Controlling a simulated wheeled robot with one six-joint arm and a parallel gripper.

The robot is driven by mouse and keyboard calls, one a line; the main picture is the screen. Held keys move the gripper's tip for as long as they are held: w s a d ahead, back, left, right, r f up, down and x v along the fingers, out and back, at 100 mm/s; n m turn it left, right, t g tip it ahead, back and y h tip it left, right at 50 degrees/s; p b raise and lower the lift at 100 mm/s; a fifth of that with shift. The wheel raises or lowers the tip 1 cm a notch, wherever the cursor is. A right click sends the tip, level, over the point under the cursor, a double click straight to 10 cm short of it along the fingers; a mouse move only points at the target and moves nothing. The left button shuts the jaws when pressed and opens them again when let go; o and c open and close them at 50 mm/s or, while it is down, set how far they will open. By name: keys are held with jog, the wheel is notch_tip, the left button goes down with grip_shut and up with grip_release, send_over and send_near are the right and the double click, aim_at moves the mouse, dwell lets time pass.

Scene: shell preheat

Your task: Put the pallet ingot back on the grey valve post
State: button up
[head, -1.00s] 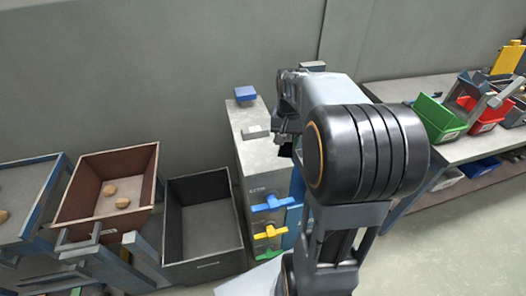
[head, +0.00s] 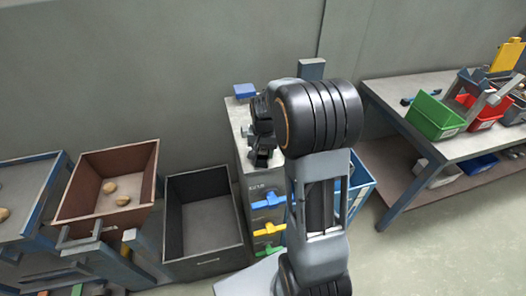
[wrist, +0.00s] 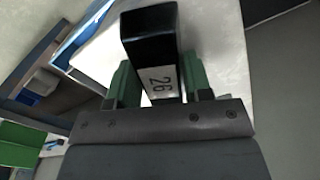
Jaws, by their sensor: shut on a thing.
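My gripper (wrist: 160,88) is shut on a black block with a white label reading "26", which I take to be the pallet ingot (wrist: 150,45). It sits between the green fingers in the wrist view. In the head view my gripper (head: 262,155) is a dark shape over the top of the tall grey cabinet (head: 238,115). The ingot cannot be made out there. The cabinet bears blue, yellow and green valve handles (head: 268,201) on its front. I take this cabinet to be the grey valve post. My arm hides part of its top.
A blue block (head: 244,91) stands on the cabinet's back. A dark empty bin (head: 204,262) and a brown bin (head: 62,205) with potato-like lumps stand to the left. A workbench (head: 385,95) with green (head: 436,120) and red bins is at the right. Floor is clear at lower right.

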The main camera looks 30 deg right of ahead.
aim_at(263, 151)
jog(key=shift+f, duration=0.1)
jog(key=shift+f, duration=0.15)
jog(key=o, duration=1.3)
notch_tip(263, 151, up, 12)
jog(key=s+a+n+t, duration=0.1)
jog(key=s+a+n, duration=0.1)
jog(key=s, duration=0.3)
jog(key=s+a+f+n+t, duration=0.1)
jog(key=s+a+n, duration=0.1)
jog(key=s+a, duration=0.2)
jog(key=s+a+n+t, duration=0.1)
jog(key=s+a+n, duration=0.2)
jog(key=s, duration=0.4)
jog(key=shift+s+a+f+t, duration=0.15)
jog(key=shift+a+t, duration=0.15)
jog(key=shift+a, duration=0.2)
